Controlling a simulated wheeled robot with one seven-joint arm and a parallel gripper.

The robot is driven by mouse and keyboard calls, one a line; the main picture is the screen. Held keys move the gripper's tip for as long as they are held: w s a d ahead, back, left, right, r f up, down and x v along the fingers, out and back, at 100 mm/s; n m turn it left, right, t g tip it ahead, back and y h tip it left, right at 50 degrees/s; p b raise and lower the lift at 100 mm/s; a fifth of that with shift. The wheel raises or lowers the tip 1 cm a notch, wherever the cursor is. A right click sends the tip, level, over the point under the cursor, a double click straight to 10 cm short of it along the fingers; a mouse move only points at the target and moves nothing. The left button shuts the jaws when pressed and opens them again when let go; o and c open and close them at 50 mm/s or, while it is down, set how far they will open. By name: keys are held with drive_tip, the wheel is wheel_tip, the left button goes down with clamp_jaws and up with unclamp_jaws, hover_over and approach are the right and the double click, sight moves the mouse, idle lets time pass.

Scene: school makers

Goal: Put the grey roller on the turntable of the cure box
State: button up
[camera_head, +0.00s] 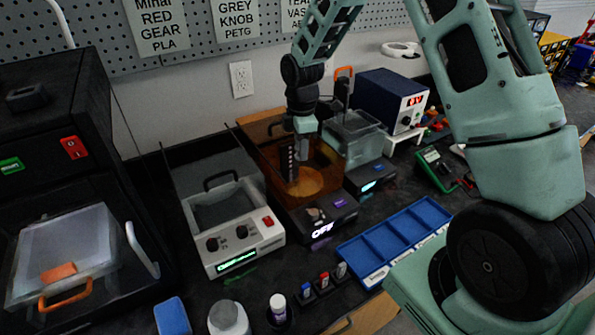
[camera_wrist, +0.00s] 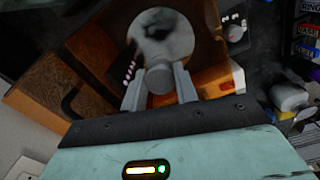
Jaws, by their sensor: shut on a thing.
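My gripper (camera_wrist: 160,88) is shut on the grey roller (camera_wrist: 160,77), which shows as a round grey end between the two fingers in the wrist view. In the head view the gripper (camera_head: 302,150) points down inside the orange-walled cure box (camera_head: 268,161). The turntable (camera_head: 308,183) is a round disc on the floor of the box, below the gripper. In the wrist view the turntable (camera_wrist: 182,36) lies beyond the roller and looks pale and shiny. I cannot tell whether the roller touches it. The box's front panel (camera_head: 322,228) reads OFF.
A grey ultrasonic-type bath (camera_head: 228,212) stands left of the cure box. A clear tank (camera_head: 355,138) and a blue power unit (camera_head: 392,100) stand behind right. A blue sectioned tray (camera_head: 395,240) lies in front. A dark printer-like cabinet (camera_head: 55,150) fills the far left.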

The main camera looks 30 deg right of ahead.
wheel_tip(320, 180, down, 8)
drive_tip(key=shift+f+p, duration=0.1)
drive_tip(key=shift+p, duration=0.6)
drive_tip(key=shift+f, duration=0.2)
drive_tip(key=o, duration=0.9)
drive_tip(key=shift+o, duration=0.2)
drive_tip(key=shift+r, duration=0.1)
